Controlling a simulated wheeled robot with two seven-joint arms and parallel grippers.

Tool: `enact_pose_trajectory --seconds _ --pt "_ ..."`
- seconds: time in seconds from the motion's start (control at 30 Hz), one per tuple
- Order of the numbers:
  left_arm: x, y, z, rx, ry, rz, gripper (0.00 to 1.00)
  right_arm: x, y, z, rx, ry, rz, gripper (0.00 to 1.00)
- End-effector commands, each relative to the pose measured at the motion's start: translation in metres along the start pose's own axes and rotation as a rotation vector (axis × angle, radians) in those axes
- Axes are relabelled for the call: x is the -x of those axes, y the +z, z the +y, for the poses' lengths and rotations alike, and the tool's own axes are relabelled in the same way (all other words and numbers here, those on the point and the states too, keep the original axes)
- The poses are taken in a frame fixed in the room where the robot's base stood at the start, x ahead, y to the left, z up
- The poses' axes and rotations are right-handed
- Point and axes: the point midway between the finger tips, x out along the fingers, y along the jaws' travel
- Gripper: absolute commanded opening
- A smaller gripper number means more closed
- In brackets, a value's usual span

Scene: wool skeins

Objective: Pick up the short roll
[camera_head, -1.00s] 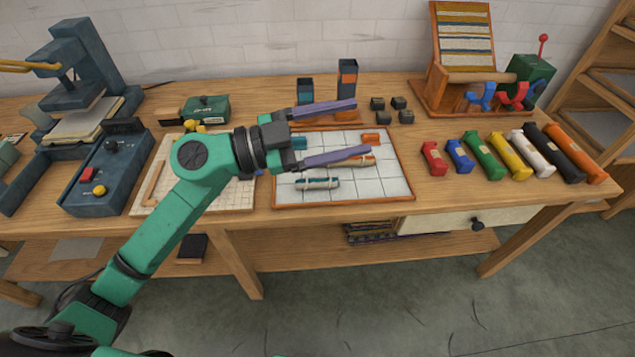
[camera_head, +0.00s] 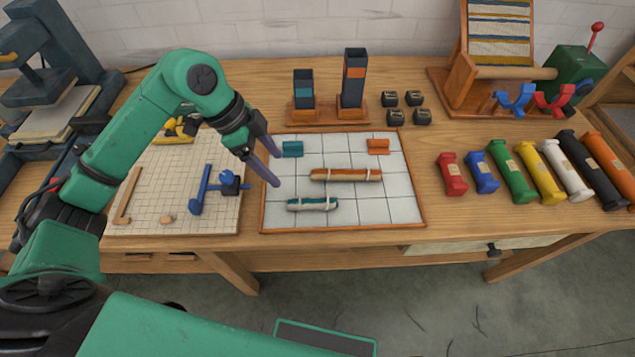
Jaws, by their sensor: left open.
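On the white gridded board (camera_head: 400,200) lie two tied rolls. The shorter one is a teal roll (camera_head: 313,204) with pale bands, near the board's front left. The longer one is an orange-brown roll (camera_head: 346,175), behind it and to the right. My left gripper (camera_head: 275,168) is open and empty, its purple fingers pointing down over the board's left edge, to the left of and behind the teal roll and apart from it. Both rolls are in plain sight. My right gripper is not in view.
A teal block (camera_head: 292,149) and an orange block (camera_head: 378,146) lie at the board's back. Behind stand two upright holders (camera_head: 353,80). Several coloured rolls, including a red one (camera_head: 452,174), lie at right. A pegged grid board (camera_head: 150,195) is at left.

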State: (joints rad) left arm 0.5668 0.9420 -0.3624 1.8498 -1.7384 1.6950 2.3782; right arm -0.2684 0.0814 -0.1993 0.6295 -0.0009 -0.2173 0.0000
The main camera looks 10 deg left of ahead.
Motion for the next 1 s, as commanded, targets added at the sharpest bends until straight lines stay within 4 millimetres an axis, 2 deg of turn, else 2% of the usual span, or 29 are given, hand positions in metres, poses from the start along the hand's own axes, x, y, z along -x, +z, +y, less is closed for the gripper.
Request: enact_pose_trajectory --seconds 0.07,0.2,0.3,0.43,0.6,0.7,0.9,0.97,1.0 --pt "-0.015 -0.001 0.002 0.000 0.008 0.002 0.78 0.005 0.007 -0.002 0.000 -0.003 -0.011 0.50" --pt "-0.052 -0.002 0.002 0.000 0.009 0.004 0.78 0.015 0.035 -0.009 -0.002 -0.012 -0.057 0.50" --pt "-0.074 -0.002 0.002 -0.001 0.006 0.004 0.78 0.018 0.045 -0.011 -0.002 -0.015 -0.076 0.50" --pt "-0.089 -0.003 0.001 -0.001 0.005 0.005 0.78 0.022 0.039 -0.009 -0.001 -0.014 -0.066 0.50" --pt "-0.122 -0.005 0.001 -0.001 0.006 0.005 0.78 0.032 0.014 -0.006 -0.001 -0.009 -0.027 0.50" --pt "-0.135 -0.004 0.000 -0.002 0.004 0.004 0.78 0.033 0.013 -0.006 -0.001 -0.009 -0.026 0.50" --pt "-0.138 -0.003 0.000 -0.003 0.002 0.003 0.78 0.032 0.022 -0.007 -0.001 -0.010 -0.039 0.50" --pt "-0.138 -0.003 0.000 -0.003 0.002 0.003 0.58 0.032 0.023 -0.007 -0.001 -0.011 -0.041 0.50" --pt "-0.138 -0.003 0.000 -0.003 0.002 0.003 0.43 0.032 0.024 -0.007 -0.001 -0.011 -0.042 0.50"
